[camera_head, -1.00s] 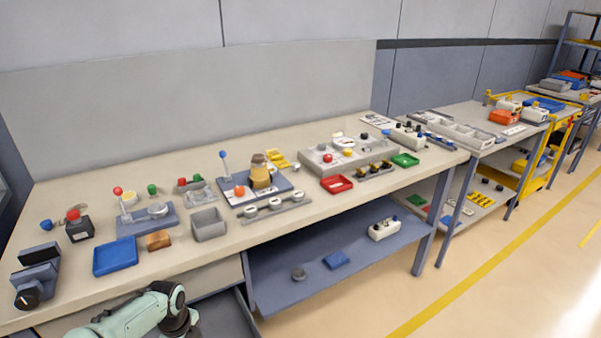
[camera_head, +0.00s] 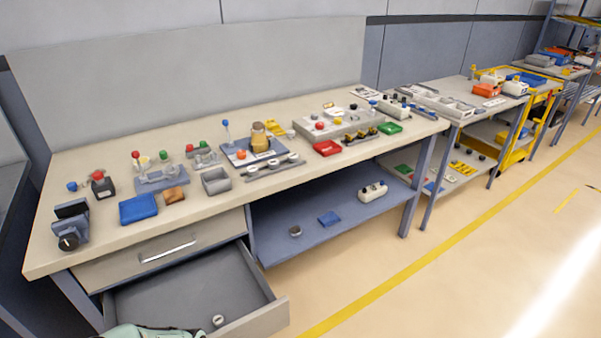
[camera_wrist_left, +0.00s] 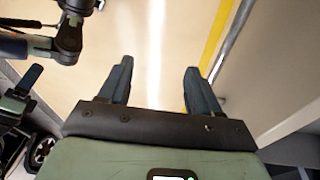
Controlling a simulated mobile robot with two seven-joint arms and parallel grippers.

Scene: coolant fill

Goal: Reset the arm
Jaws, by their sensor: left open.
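My left gripper (camera_wrist_left: 155,88) shows in the left wrist view with its two dark fingers apart and nothing between them. It hangs over bare floor with a yellow line. In the head view only a pale green piece of my arm (camera_head: 150,331) shows at the bottom edge, below the open drawer, and no gripper is visible there. My right gripper is not in the head view. Dark jointed links of my own body show at the left of the wrist view.
The workbench (camera_head: 120,265) holds a blue tray (camera_head: 138,209), a grey bin (camera_head: 216,181), a red tray (camera_head: 327,148) and several fixtures. An open drawer (camera_head: 180,290) juts out at the front left with a small round part (camera_head: 218,321) inside. The floor at right is clear.

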